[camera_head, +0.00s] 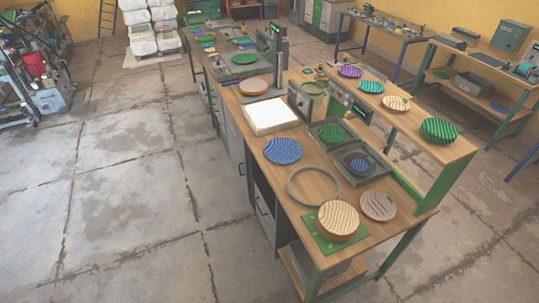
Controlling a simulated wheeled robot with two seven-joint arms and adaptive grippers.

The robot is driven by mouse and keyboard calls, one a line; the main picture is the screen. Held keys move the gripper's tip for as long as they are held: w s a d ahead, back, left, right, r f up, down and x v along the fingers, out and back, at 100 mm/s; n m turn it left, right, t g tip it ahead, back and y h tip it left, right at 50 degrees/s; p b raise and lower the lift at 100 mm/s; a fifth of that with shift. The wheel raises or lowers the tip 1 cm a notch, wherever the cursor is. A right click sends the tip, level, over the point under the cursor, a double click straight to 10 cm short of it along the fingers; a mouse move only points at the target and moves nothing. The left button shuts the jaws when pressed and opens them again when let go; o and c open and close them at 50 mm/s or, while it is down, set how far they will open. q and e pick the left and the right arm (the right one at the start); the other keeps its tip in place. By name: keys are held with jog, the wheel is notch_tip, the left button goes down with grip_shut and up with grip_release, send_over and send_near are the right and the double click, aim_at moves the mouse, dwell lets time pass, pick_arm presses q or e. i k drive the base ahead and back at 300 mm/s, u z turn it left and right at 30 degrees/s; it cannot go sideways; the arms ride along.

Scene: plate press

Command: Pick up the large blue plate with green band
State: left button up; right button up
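A large blue striped plate (283,150) lies flat on the wooden workbench (262,180), near its left edge and in front of the white block. A green band on it is too small to make out. A smaller dark blue plate (359,163) sits in a grey square tray (381,170) to its right. Neither of my grippers shows in the head view.
A grey ring (313,187) lies in front of the blue plate. A cream plate (338,220) on a green mat (318,240) and a pale striped plate (378,205) are nearer. A white block (271,116) is behind. The floor (120,200) at left is open.

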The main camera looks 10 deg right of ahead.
aim_at(281, 150)
jog(key=u, duration=0.7)
jog(key=i, duration=3.4)
jog(key=z, duration=2)
